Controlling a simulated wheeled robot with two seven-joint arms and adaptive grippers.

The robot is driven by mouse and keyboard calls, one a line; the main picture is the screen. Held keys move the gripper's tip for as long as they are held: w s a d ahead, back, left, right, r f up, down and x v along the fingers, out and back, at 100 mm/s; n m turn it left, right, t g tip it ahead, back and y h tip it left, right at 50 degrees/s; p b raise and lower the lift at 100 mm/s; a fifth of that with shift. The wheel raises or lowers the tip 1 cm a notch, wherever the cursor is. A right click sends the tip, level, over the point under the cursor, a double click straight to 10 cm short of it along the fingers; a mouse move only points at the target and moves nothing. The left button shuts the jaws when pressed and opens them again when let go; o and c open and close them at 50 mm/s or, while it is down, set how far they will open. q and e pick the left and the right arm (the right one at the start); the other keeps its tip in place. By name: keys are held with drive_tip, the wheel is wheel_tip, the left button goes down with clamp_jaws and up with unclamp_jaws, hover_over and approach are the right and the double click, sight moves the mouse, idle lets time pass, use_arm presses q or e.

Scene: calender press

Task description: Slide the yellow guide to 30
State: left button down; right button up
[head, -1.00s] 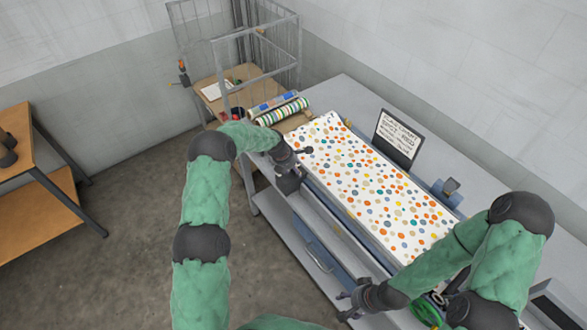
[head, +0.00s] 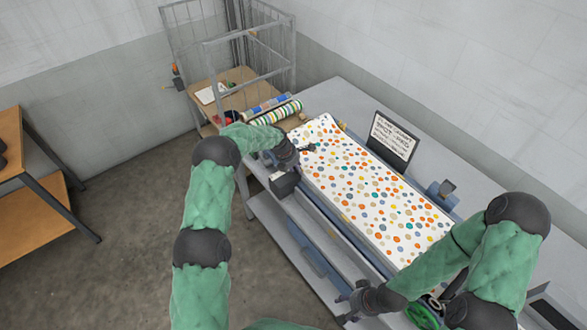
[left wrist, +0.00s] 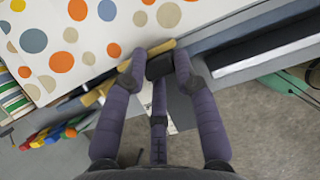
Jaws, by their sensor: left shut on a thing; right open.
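My left gripper (head: 296,153) is at the near left end of the dotted sheet (head: 365,195) on the press. A yellow strip (left wrist: 160,48), seemingly the yellow guide, shows just behind that block, at the sheet's edge. The fingers hide part of it. I cannot read any scale or number there. My right gripper (head: 346,304) is open and empty, low at the near side of the press.
A sign (head: 391,139) stands behind the sheet. Striped rolls (head: 275,111) lie beyond its left end, near a wire cage (head: 250,60). A green handwheel (head: 422,314) is near my right arm. A wooden table (head: 38,190) stands left. Floor between is clear.

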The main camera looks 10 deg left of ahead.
use_arm(q)
drive_tip(key=c, duration=0.9)
unclamp_jaws()
drive_tip(key=shift+w+d+r, duration=0.15)
drive_tip(key=shift+w+d, duration=0.2)
drive_tip(key=shift+w, duration=0.1)
use_arm(e)
drive_tip(key=shift+w+d+f, duration=0.1)
drive_tip(key=shift+w+d, duration=0.15)
drive_tip(key=shift+w, duration=0.05)
use_arm(q)
drive_tip(key=shift+s, duration=0.1)
use_arm(e)
drive_tip(key=shift+s, duration=0.1)
use_arm(q)
drive_tip(key=v, duration=1.1)
drive_tip(key=shift+s+a+r, duration=0.15)
drive_tip(key=shift+a+r, duration=0.1)
drive_tip(key=shift+r, duration=0.05)
drive_tip(key=shift+f, duration=0.1)
